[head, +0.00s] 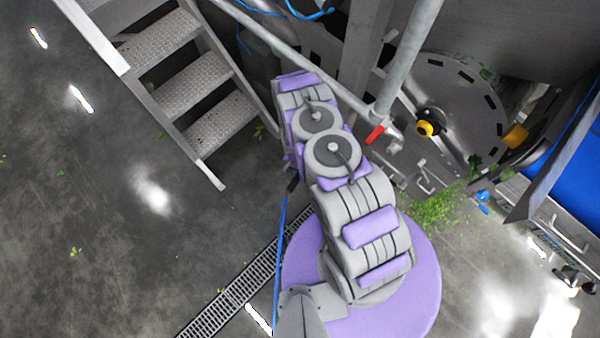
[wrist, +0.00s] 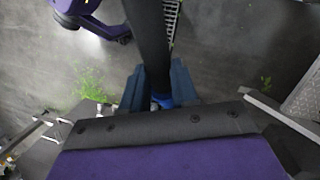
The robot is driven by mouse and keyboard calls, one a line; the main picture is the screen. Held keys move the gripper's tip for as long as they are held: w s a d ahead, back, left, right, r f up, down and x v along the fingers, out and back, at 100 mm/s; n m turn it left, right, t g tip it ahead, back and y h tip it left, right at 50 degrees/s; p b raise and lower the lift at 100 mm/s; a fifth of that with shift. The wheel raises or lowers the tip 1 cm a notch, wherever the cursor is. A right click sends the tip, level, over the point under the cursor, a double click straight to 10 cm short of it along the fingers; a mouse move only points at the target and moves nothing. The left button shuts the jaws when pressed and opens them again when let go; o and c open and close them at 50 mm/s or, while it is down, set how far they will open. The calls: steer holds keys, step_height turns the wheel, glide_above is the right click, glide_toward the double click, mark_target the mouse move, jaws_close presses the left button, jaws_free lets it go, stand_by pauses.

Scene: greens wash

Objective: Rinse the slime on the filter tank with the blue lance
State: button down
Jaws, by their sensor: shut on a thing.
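My gripper (wrist: 158,88) is shut on the blue lance (wrist: 151,45) in the wrist view. The lance's dark shaft runs up out of that picture, and a bit of blue shows between the jaws. In the head view my arm hides the gripper; a dark end of the lance (head: 292,183) shows beside the arm with a blue hose (head: 280,255) running down from it. A round grey steel body (head: 455,95) with slots stands at the upper right; I cannot tell whether it is the filter tank. Green patches show at its rim, but I cannot tell slime from leaves.
Metal steps (head: 190,85) stand at the upper left. A pipe rail (head: 410,60) with a red-handled valve (head: 374,135) crosses near my arm. Green scraps (head: 437,212) lie on the floor at right. A drain grate (head: 235,290) runs along the floor; the floor at left is open.

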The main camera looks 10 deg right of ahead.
steer(key=w+a+b, duration=0.4)
steer(key=w+a, duration=0.4)
steer(key=w, duration=0.4)
steer(key=shift+w+a, duration=0.15)
stand_by(2.0)
steer(key=shift+r, duration=0.15)
steer(key=shift+s+p+v, duration=0.2)
steer(key=shift+p+v, duration=0.15)
steer(key=shift+v, duration=0.6)
steer(key=shift+s+p+v, duration=0.2)
steer(key=shift+p+v, duration=0.1)
steer(key=shift+v, duration=0.65)
steer(key=shift+s+p+v, duration=0.25)
steer(key=shift+p+v, duration=0.1)
steer(key=shift+v, duration=0.6)
